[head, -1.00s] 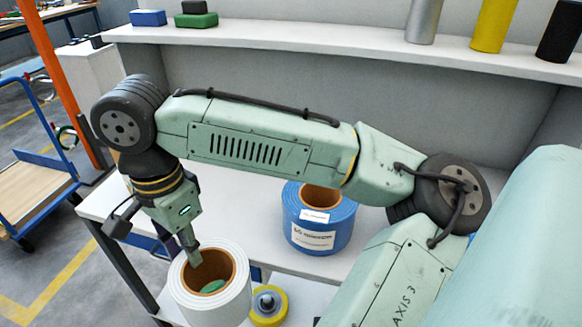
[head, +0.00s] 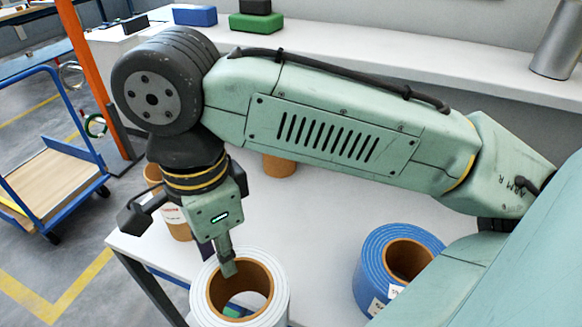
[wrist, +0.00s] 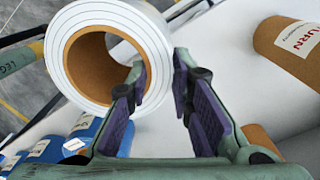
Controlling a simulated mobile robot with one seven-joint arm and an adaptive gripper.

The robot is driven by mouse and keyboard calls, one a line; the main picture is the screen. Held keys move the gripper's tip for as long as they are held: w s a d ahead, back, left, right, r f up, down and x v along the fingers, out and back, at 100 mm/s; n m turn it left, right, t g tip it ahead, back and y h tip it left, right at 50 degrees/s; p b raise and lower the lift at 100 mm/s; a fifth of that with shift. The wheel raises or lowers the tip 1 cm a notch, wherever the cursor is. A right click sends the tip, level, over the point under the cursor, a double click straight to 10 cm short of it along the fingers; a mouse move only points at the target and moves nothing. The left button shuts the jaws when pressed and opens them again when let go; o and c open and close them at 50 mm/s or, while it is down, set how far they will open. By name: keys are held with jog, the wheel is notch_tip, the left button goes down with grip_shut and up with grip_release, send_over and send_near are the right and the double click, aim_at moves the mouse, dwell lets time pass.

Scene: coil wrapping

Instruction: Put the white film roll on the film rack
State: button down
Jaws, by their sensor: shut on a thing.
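The white film roll (head: 281,290) is a thick white ring on a brown core, at the bottom of the head view beside the table's front edge. My gripper (head: 228,268) is shut on the roll's wall from above, with one finger down inside the hollow core. The wrist view shows the roll (wrist: 100,14) at the tips of my gripper (wrist: 160,76), the wall between the two purple-padded fingers. I cannot make out a film rack for certain.
A blue roll (head: 370,262) stands on the white table (head: 310,215) to the right. Brown cores (head: 280,166) stand behind my gripper, and a labelled brown roll (wrist: 290,42) shows in the wrist view. A shelf (head: 390,78) runs along the back. A blue cart (head: 60,185) stands left.

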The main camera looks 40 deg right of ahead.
jog(key=w+d+f+b, duration=0.2)
jog(key=w+d+b, duration=0.1)
jog(key=d, duration=0.3)
jog(key=w+d+f+b, duration=0.3)
jog(key=w+d, duration=0.2)
jog(key=d, duration=0.1)
jog(key=shift+w+d, duration=0.2)
jog(key=shift+d, duration=0.15)
jog(key=c, duration=1.4)
grip_release()
jog(key=shift+c, duration=0.2)
